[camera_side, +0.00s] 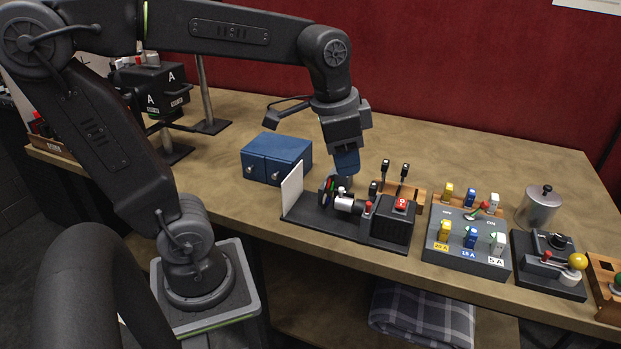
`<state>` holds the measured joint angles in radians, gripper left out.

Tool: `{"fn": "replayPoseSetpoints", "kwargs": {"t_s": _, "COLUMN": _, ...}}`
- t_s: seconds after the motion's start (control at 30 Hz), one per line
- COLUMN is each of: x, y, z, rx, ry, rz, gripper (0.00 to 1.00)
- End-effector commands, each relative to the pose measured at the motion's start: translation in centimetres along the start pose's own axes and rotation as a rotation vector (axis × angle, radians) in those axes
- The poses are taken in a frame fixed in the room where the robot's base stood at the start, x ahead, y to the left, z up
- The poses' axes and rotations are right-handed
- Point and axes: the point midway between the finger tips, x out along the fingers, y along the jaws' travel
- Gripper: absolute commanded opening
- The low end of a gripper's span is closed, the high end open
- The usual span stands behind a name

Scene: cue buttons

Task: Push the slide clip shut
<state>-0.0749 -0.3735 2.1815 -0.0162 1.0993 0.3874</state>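A black bench device (335,224) stands near the front edge of the table, in the middle of the view. It carries an upright white panel (292,190) at its left, a silver-white cylinder (345,200), small coloured parts (329,190) and a black block with a red switch (401,204). I cannot tell for sure which part is the slide clip, or whether it is open. My gripper (345,181) points down just above and behind the cylinder. Its fingertips are partly hidden behind the device, so contact and finger opening cannot be made out.
A blue two-door box (277,159) stands behind left. The table behind is mostly clear.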

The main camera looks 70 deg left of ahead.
Motion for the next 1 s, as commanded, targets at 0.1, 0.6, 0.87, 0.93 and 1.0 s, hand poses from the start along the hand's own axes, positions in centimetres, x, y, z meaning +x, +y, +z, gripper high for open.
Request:
{"fn": "replayPoseSetpoints", "kwargs": {"t_s": 0.1, "x": 0.4, "y": -1.1, "z": -1.4, "rx": 0.064, "ry": -0.055, "rz": 0.025, "gripper": 0.39}}
{"fn": "replayPoseSetpoints", "kwargs": {"t_s": 0.6, "x": 3.9, "y": -4.9, "z": -5.8, "rx": 0.319, "ry": -0.225, "rz": 0.162, "gripper": 0.39}}
{"fn": "replayPoseSetpoints", "kwargs": {"t_s": 0.87, "x": 8.6, "y": -4.2, "z": -4.5, "rx": 0.316, "ry": -0.222, "rz": 0.158, "gripper": 0.39}}
{"fn": "replayPoseSetpoints", "kwargs": {"t_s": 0.93, "x": 9.9, "y": -4.1, "z": -4.2, "rx": 0.315, "ry": -0.221, "rz": 0.158, "gripper": 0.39}}
{"fn": "replayPoseSetpoints", "kwargs": {"t_s": 1.0, "x": 11.2, "y": -3.9, "z": -3.8, "rx": 0.315, "ry": -0.223, "rz": 0.158, "gripper": 0.39}}
